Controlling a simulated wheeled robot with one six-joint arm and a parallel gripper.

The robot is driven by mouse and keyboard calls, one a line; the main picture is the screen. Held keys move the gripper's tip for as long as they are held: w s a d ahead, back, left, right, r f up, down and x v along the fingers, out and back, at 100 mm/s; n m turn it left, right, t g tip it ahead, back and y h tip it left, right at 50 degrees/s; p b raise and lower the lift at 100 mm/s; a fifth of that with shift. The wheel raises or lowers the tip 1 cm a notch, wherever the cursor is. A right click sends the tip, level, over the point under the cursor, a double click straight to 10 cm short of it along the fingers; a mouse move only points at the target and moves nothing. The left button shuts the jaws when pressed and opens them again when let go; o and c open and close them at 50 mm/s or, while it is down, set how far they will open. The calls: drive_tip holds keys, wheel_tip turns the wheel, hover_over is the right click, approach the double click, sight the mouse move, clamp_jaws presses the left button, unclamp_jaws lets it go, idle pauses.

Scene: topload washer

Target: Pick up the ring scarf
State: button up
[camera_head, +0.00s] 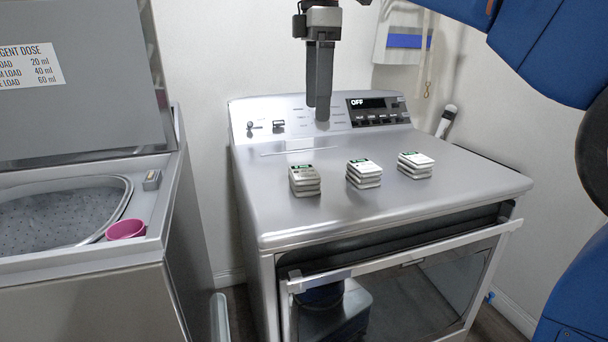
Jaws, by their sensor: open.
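I cannot make out a ring scarf anywhere in the head view. My gripper (317,112) points down over the back of the silver dryer (400,205), in front of its control panel. Its two dark fingers are seen nearly edge-on, with nothing visible held between them. Three small stacks of white, green-labelled packs sit on the dryer top: a left stack (304,181), a middle stack (364,174) and a right stack (415,166). They are in front of and below my gripper, apart from it.
The topload washer (95,265) stands at left with its lid (80,110) up. A pink cup (126,230) sits by the drum opening (65,215). The dryer's front door (400,270) shows below. The dryer's front top is clear. A white bag (404,45) hangs behind.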

sight(304, 171)
drive_tip(key=shift+n, duration=0.6)
drive_tip(key=f, duration=0.5)
drive_tip(key=a+f, duration=0.1)
drive_tip(key=f, duration=0.4)
drive_tip(key=w+a+f, duration=0.1)
drive_tip(key=f, duration=0.5)
drive_tip(key=shift+a+f, duration=0.1)
drive_tip(key=shift+a, duration=0.1)
drive_tip(key=c, duration=1.1)
